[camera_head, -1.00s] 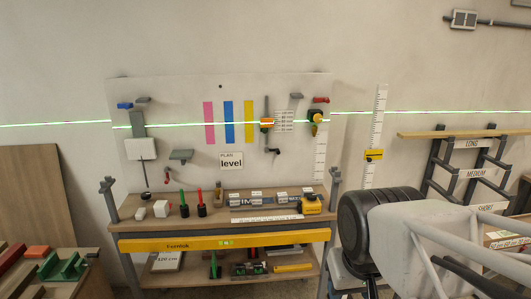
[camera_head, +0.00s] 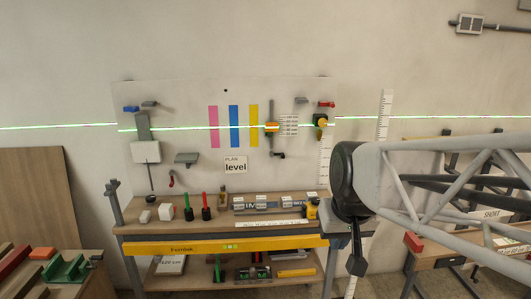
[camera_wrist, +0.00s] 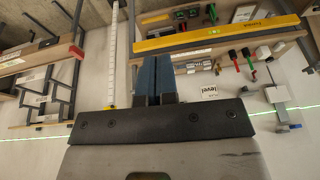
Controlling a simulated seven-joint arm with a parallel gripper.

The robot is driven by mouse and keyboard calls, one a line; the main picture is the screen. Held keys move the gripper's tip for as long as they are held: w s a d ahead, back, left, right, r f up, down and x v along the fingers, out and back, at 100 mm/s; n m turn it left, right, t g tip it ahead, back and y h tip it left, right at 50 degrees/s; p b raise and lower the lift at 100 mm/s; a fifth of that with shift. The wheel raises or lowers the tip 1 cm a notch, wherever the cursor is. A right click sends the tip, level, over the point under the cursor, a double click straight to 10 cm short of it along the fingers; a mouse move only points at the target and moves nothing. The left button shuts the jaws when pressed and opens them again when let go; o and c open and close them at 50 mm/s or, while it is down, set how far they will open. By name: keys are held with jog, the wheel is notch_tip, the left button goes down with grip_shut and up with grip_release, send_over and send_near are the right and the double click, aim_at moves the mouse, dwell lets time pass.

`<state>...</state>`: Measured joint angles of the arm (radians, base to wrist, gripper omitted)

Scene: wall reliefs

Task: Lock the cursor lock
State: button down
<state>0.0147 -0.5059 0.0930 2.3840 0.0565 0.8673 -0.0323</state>
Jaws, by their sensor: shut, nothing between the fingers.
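My gripper (camera_head: 357,264) hangs below my black wrist, pointing down in front of the bench's right end. In the wrist view its two blue fingers (camera_wrist: 155,80) are together with nothing between them. A white graduated staff (camera_head: 384,115) stands on the wall just right of the board; my arm hides its middle. In the wrist view the staff (camera_wrist: 115,55) is left of my fingers, with a small yellow cursor (camera_wrist: 111,107) low on it. Another orange-yellow slider (camera_head: 272,128) sits on the board. I cannot make out a lock on either, and my gripper touches neither.
The white board (camera_head: 190,95) carries coloured strips and fittings, crossed by a green laser line. The bench (camera_head: 160,228) below holds pens, blocks and a yellow tool (camera_head: 311,208); a yellow level (camera_head: 220,247) lies along its front. Shelves and a side table (camera_head: 430,258) stand right.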

jog(key=w+d+r+t+y, duration=0.1)
jog(key=w+r+t, duration=0.1)
jog(key=w, duration=2.2)
jog(key=w+r+t, duration=0.2)
jog(key=w, duration=2.1)
jog(key=w+d+f, duration=0.1)
jog(key=w+f, duration=0.1)
jog(key=w, duration=0.6)
jog(key=w+d+f+t, duration=0.1)
jog(key=w+f, duration=0.1)
jog(key=w, duration=0.6)
jog(key=shift+w+f+m, duration=0.15)
jog(key=shift+m, duration=0.25)
jog(key=shift+w+f, duration=0.1)
send_over(283, 154)
jog(key=s+d, duration=0.2)
jog(key=s, duration=0.1)
jog(key=shift+f, duration=2.9)
jog(key=shift+w+a+f, duration=0.1)
jog(key=shift+a+f, duration=0.15)
jog(key=shift+f, duration=0.55)
jog(key=shift+w+a+f, duration=0.15)
jog(key=shift+a+f, duration=0.1)
jog(key=shift+f, duration=0.6)
jog(key=shift+w+a+f, duration=0.1)
jog(key=shift+a+f, duration=0.15)
jog(key=shift+f, duration=0.55)
